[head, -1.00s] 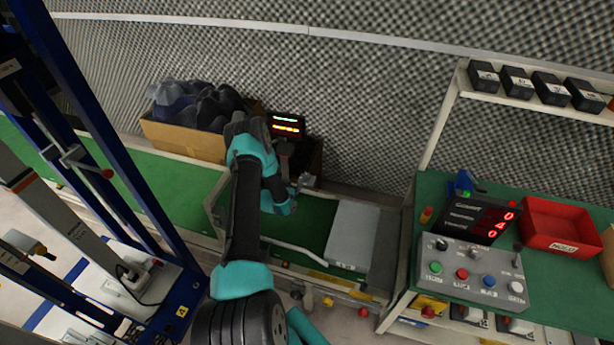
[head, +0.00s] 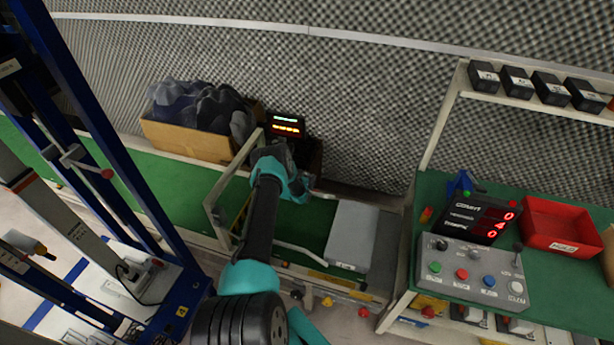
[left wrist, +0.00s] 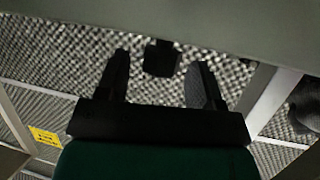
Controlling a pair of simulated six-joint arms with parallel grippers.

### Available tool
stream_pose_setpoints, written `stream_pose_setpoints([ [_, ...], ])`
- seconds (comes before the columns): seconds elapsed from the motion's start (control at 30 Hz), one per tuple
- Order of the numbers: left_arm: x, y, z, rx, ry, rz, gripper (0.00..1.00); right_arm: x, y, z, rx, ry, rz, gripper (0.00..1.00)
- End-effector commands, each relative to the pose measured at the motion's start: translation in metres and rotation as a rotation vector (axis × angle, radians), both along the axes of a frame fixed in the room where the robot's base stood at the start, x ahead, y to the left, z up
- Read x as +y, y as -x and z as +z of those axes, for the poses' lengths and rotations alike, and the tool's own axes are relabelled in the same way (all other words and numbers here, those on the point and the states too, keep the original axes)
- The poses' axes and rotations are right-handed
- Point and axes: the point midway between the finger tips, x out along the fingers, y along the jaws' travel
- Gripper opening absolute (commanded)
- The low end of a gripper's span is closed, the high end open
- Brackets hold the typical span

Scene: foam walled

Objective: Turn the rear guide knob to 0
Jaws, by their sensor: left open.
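In the head view my left arm reaches over the green conveyor to its rear side. The teal wrist (head: 292,180) covers most of the jaws there. In the left wrist view my left gripper (left wrist: 163,62) is open, with one dark finger on each side of a small black knob-like piece (left wrist: 161,57). This piece hangs at the edge of a grey bar (left wrist: 190,14); it looks like the rear guide knob. The fingers appear apart from it. Its pointer and any scale cannot be read. In the head view the knob is hidden behind my arm. My right gripper is not in view.
A metal frame (head: 212,205) spans the green belt (head: 180,194) left of my arm. A grey box (head: 352,236) sits to the right. A lit display (head: 287,127) and a cardboard box (head: 185,140) of dark foam stand behind. A control panel (head: 470,270) is at right.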

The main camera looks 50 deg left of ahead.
Motion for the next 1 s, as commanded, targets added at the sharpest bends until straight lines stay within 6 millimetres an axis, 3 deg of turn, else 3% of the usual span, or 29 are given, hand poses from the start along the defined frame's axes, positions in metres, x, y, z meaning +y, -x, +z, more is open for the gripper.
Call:
stream_pose_setpoints([
  [0.2,0.0031,-0.0122,-0.0053,0.000,-0.001,-0.001,0.61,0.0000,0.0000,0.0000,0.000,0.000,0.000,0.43],
  [0.53,0.0040,-0.0137,-0.0058,0.000,-0.001,0.000,0.61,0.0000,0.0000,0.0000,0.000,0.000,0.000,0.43],
  [1.0,0.0040,-0.0134,-0.0057,0.000,-0.001,0.000,0.17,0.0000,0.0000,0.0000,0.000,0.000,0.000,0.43],
])
